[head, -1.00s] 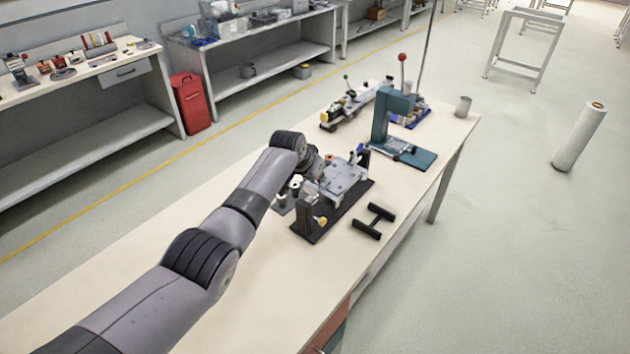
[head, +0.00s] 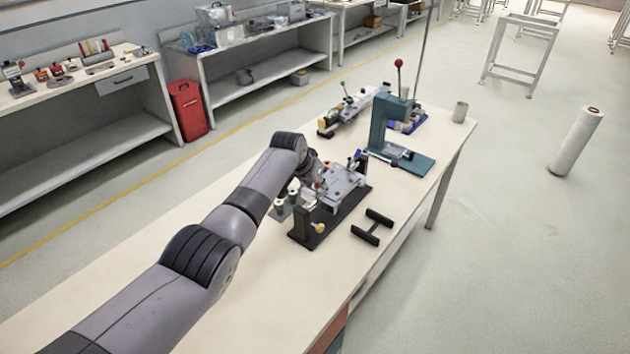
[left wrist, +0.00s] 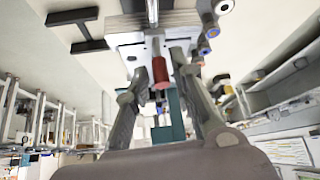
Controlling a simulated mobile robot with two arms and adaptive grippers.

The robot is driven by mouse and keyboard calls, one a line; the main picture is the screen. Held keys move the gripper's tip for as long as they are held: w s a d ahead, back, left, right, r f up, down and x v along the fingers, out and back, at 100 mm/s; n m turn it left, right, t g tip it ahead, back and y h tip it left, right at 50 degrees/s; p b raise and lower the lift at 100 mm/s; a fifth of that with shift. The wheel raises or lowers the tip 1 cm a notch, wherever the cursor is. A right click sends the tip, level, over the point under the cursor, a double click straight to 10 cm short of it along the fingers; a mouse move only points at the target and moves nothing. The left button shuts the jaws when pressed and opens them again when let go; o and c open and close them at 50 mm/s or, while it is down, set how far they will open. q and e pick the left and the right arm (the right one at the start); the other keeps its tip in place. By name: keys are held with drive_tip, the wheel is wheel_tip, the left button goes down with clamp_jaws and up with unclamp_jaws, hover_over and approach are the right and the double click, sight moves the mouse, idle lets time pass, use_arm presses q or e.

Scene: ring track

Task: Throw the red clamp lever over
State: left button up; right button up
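The red clamp lever (left wrist: 160,72) shows in the left wrist view as a red cylindrical grip on a metal arm, hanging from the grey fixture (left wrist: 165,22). My left gripper (left wrist: 158,60) has its two fingers apart, one on each side of the red grip, with gaps visible. In the head view my left gripper (head: 314,180) is at the near left side of the fixture (head: 345,186), which stands on a dark base plate. My gripper and arm hide most of the lever there. My right gripper is not in view.
A black H-shaped piece (head: 372,227) lies right of the fixture. A teal press (head: 382,135) with a red-knobbed lever stands behind it. A metal cup (head: 460,112) is near the table's far right corner. The near part of the table (head: 290,285) is clear.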

use_arm(q)
drive_tip(key=shift+v, duration=0.8)
drive_tip(key=v, duration=1)
drive_tip(key=shift+r, duration=0.2)
drive_tip(key=shift+s, duration=0.1)
